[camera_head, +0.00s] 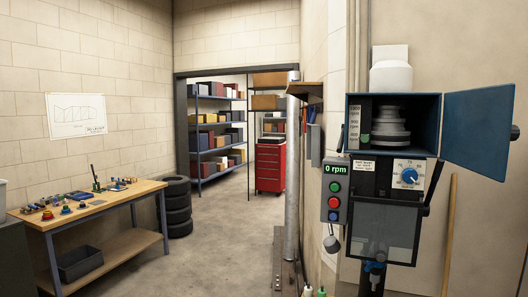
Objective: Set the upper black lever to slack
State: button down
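A drill press with a blue-edged head (392,95) stands at the right. A thin black lever (342,138) shows at the left side of the head, tilted slightly, just above the control box. Another black lever (435,185) slopes down at the right side, below the pulley housing. I cannot tell from the picture which setting the upper lever is in. Inside the open housing is a grey stepped pulley (390,127). My gripper is not in view.
The blue housing door (480,130) stands swung open to the right. A control box (334,188) reads 0 rpm. A blue dial (409,176) sits under the housing. A workbench (140,190), tyres (177,205) and a red cabinet (269,168) stand left; the middle floor is clear.

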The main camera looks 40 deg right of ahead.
aim_at(340, 146)
jog(key=u, duration=0.2)
jog(key=i, duration=1.3)
jog(key=z, duration=0.85)
jog(key=i, duration=0.75)
jog(key=z, duration=1.25)
jog(key=i, duration=0.25)
jog(key=z, duration=0.15)
